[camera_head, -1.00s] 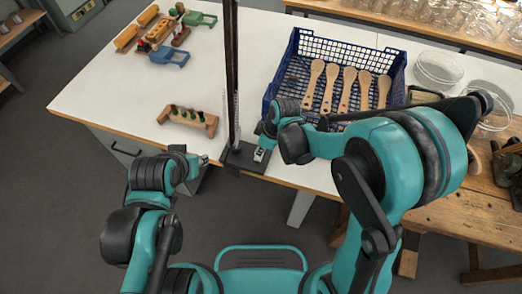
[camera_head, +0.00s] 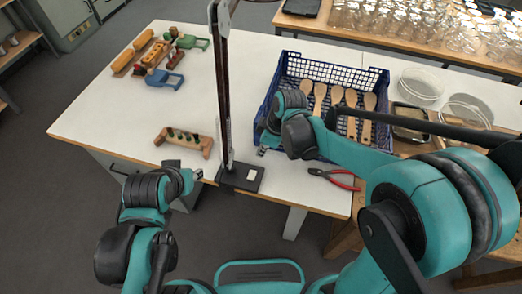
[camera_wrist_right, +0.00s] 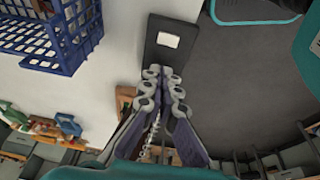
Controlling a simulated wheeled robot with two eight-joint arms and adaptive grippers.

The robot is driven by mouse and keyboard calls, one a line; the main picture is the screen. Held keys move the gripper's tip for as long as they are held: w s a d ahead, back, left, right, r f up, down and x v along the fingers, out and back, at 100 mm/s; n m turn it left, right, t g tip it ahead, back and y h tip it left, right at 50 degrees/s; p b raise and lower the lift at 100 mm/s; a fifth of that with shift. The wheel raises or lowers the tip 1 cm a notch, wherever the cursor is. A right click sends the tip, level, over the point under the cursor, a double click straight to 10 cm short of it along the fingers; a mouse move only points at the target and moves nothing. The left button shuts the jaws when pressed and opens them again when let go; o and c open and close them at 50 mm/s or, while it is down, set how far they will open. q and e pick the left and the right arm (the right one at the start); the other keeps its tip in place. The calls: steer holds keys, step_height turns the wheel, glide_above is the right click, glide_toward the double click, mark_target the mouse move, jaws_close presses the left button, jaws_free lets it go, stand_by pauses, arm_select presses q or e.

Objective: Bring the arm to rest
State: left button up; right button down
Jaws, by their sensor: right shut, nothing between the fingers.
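My right gripper (camera_head: 264,150) is at the front left corner of the blue crate, mostly hidden by its own wrist. In the right wrist view its fingers (camera_wrist_right: 163,76) are together with nothing between them. My left gripper (camera_head: 197,174) is low at the table's front edge, below the wooden block; its fingers are too small to read. The black stand (camera_head: 242,178) with a tall post is at the front edge, between my two grippers. Its base with a white patch shows in the right wrist view (camera_wrist_right: 165,58), beyond the fingertips.
A blue crate (camera_head: 345,75) holds several wooden spoons. Red-handled pliers (camera_head: 333,180) lie in front of it. A wooden block with green pegs (camera_head: 184,142) stands left of the post. Glass dishes (camera_head: 421,84) are at right.

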steer(key=s+d+r+m+t+h, duration=0.1)
steer(key=s+d+r+m+t, duration=0.1)
steer(key=s+d+m, duration=0.4)
steer(key=s+d+r+m+t+h+b, duration=0.1)
steer(key=s+d+r+m+t+h, duration=0.1)
steer(key=s+d+m, duration=0.4)
steer(key=shift+d+r+m+t+b, duration=0.3)
steer(key=shift+d+r+m+t, duration=0.7)
steer(key=shift+d, duration=0.85)
steer(key=shift+r, duration=0.25)
